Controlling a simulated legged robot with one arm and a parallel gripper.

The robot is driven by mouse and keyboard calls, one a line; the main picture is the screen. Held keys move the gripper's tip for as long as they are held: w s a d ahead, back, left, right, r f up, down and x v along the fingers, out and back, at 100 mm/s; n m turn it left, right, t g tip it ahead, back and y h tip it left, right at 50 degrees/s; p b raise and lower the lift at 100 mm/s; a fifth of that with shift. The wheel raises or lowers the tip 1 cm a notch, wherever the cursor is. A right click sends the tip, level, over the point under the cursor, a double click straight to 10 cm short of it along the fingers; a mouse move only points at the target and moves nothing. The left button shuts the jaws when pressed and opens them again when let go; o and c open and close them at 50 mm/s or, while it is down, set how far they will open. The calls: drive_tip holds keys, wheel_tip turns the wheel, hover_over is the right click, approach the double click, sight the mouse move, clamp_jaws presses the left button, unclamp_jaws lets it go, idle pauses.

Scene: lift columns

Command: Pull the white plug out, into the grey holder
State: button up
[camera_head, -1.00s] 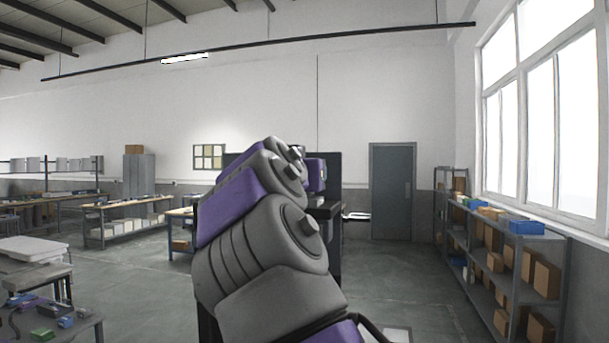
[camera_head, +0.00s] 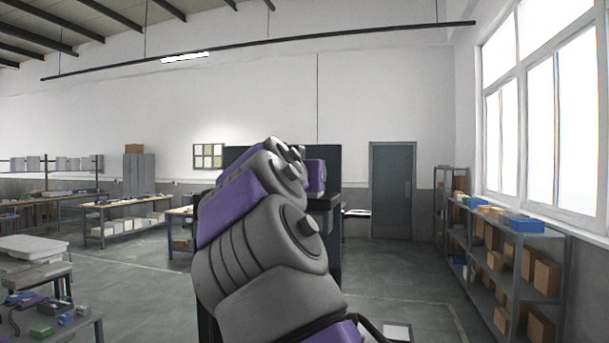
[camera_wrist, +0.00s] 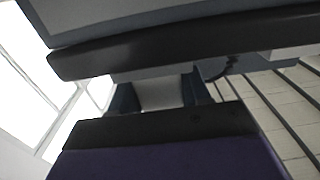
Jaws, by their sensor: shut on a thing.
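My gripper (camera_wrist: 160,92) shows in the wrist view as two dark fingers above its black and purple body. It is shut on a pale block between the fingers, likely the white plug (camera_wrist: 160,94); only part of it shows. A wide dark bar with a grey-blue face crosses just above and hides the plug's far end. I cannot tell whether the plug still sits in a socket. I cannot make out the grey holder in either view. In the head view my own arm hides the gripper's fingers and the plug.
A tall black structure (camera_head: 328,235) stands right behind my arm in the head view. Shelves with boxes (camera_head: 520,250) line the right wall under windows. Workbenches (camera_head: 125,210) stand at the left. A grey door (camera_head: 392,190) is at the back. Open floor lies between.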

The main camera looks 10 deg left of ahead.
drive_tip(key=shift+r, duration=0.1)
drive_tip(key=o, duration=1.6)
drive_tip(key=shift+s, duration=0.1)
drive_tip(key=shift+r+p, duration=3.45)
drive_tip(key=shift+r, duration=0.1)
